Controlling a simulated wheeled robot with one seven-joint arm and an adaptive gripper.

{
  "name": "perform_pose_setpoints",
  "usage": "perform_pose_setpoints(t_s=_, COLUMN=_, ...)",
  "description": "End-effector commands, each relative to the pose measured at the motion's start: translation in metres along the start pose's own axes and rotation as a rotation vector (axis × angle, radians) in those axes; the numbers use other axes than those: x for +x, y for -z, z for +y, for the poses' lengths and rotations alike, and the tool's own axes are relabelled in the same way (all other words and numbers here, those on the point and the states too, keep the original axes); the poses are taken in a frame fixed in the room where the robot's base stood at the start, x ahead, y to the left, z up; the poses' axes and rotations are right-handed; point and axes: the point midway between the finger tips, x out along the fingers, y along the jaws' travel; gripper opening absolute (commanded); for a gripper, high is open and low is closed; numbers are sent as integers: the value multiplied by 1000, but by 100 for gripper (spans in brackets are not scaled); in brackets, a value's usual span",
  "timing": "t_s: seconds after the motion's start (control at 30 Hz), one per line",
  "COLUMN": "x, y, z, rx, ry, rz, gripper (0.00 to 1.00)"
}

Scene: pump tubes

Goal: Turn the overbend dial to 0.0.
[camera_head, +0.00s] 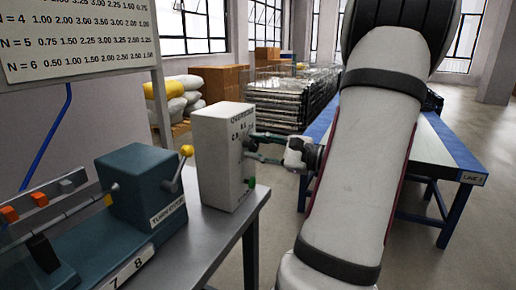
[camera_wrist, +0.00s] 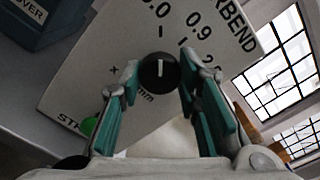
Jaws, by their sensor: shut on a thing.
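The overbend dial (camera_wrist: 157,72) is a round black knob with a white pointer line on a pale box (camera_head: 222,155). In the wrist view the pointer aims up, roughly toward a tick below a label ending in ".0", partly cut off. Other labels beside it include "0.9". My gripper (camera_head: 250,147) reaches the box's front face from the right. In the wrist view my gripper's teal fingers (camera_wrist: 160,78) are on either side of the dial, shut on it. In the head view the fingers mostly hide the dial.
A green button (camera_wrist: 90,125) is low on the same face. Left of the box on the bench (camera_head: 228,232) is a teal machine (camera_head: 140,195) with a yellow-knobbed lever (camera_head: 186,152). A blue-edged table (camera_head: 445,150) stands at the right, behind my arm. A numbered chart (camera_head: 80,38) is at upper left.

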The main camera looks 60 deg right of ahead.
Motion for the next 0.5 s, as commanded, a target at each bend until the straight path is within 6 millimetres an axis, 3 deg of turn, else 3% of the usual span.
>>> perform_pose_setpoints(t_s=0.07, x=0, y=0, z=0, rx=-1, ry=-1, rz=1, gripper=3)
perform_pose_setpoints(t_s=0.1, x=0, y=0, z=0, rx=0, ry=-2, rz=1, gripper=35)
perform_pose_setpoints(t_s=0.17, x=0, y=0, z=0, rx=0, ry=-1, rz=1, gripper=49)
perform_pose_setpoints(t_s=0.5, x=-1, y=0, z=0, rx=0, ry=0, rz=1, gripper=51)
